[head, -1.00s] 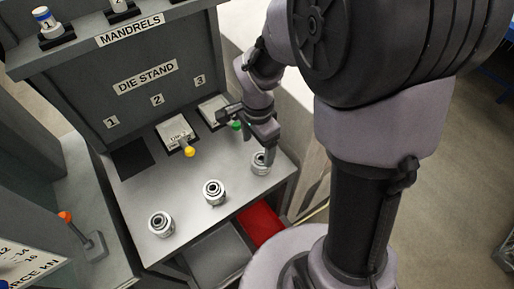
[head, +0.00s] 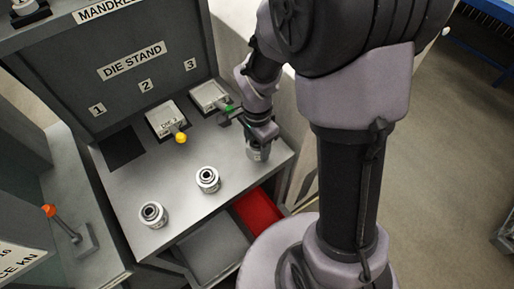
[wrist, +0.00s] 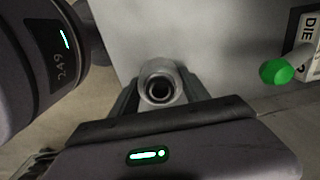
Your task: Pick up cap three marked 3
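Three silver ring-shaped caps stand on the grey bench top in the head view: a left cap (head: 153,214), a middle cap (head: 208,179) and a right cap (head: 257,154). No number is readable on them. My gripper (head: 258,143) is directly over the right cap and hides its top. In the wrist view the right cap (wrist: 160,84) shows its dark round bore, with a finger of my gripper (wrist: 160,98) on each side. I cannot tell whether the fingers touch it.
A yellow-knobbed die (head: 181,137) lies at place 2 of the die stand (head: 130,66). A green knob (wrist: 277,71) is close to the right of my gripper. A red bin (head: 260,213) and a grey bin (head: 212,250) lie below the bench front. An orange-knobbed lever (head: 50,211) stands at left.

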